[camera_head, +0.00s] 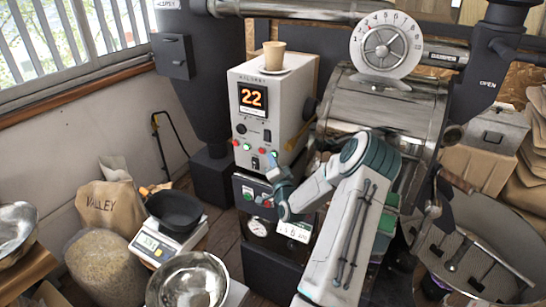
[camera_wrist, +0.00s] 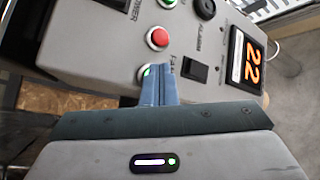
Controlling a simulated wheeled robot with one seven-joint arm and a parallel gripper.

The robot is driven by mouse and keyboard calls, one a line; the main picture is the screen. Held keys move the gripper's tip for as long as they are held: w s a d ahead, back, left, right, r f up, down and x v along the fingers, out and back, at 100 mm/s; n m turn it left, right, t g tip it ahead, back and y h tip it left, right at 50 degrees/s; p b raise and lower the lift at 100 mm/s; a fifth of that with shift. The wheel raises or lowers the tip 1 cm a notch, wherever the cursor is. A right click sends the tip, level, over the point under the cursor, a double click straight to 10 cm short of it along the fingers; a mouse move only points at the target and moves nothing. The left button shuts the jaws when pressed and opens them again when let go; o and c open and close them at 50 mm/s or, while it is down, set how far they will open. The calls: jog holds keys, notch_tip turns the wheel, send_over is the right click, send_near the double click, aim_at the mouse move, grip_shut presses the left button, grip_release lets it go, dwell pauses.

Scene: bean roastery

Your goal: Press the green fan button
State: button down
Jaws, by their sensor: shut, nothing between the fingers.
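The green fan button (camera_wrist: 147,70) is partly hidden behind my fingertips in the wrist view. Part of a "FAN" label shows beside it. In the head view my gripper (camera_head: 270,161) is at the lower front of the box.
A red button (camera_wrist: 158,38) and another green button (camera_wrist: 169,2) are in the same row. A black switch (camera_wrist: 195,70) and the orange "22" display (camera_wrist: 245,60) are close by. A cup (camera_head: 274,55) stands on the box. The roaster drum (camera_head: 385,105) is to the right.

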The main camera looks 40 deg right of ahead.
dwell(0.3)
jog(key=shift+s+a, duration=0.35)
jog(key=shift+a, duration=0.4)
jog(key=shift+s+a+b, duration=0.25)
jog(key=shift+s+a, duration=0.05)
jog(key=shift+a, duration=0.45)
jog(key=shift+s+a+b, duration=0.3)
jog(key=shift+s+a, duration=0.05)
jog(key=shift+a, duration=0.45)
jog(key=shift+s+a+b, duration=0.25)
jog(key=shift+s+a, duration=0.05)
jog(key=shift+a, duration=0.45)
